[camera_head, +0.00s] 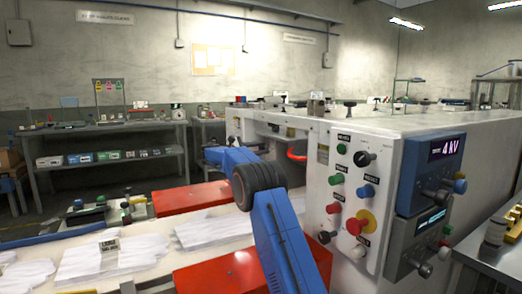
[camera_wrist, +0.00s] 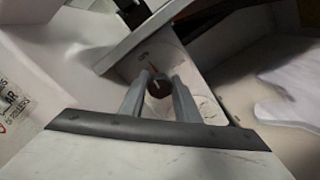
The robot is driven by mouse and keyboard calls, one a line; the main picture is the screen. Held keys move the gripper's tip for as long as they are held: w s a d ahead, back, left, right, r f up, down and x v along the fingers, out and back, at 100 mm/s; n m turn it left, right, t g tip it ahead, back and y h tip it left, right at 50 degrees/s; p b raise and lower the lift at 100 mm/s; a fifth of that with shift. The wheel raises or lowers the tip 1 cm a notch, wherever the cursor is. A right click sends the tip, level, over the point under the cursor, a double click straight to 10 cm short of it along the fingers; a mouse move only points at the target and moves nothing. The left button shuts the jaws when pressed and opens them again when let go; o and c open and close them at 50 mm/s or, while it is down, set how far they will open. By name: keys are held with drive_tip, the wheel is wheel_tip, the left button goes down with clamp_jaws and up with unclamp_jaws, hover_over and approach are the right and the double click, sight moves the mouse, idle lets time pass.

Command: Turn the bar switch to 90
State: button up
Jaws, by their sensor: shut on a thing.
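The markings are too small to read surely. My gripper (camera_wrist: 159,90) has one finger on each side of the knob and is shut on it. The pointer's exact angle cannot be told. In the head view my blue arm reaches left past the white machine, and I cannot make out the gripper or this switch there.
The white machine (camera_head: 408,126) carries a panel (camera_head: 345,190) with several coloured buttons and knobs at right. Red boxes (camera_head: 193,197) and stacks of white gloves (camera_head: 100,258) lie on the bed at left. In the wrist view, a pale glove (camera_wrist: 290,95) lies at right.

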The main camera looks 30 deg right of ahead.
drive_tip(key=m, duration=0.4)
drive_tip(key=shift+f, duration=0.1)
drive_tip(key=m, duration=0.4)
drive_tip(key=shift+m, duration=0.4)
drive_tip(key=m, duration=0.4)
drive_tip(key=shift+f+m, duration=0.1)
drive_tip(key=shift+m, duration=2.1)
drive_tip(key=o, duration=1)
drive_tip(key=shift+o, duration=0.2)
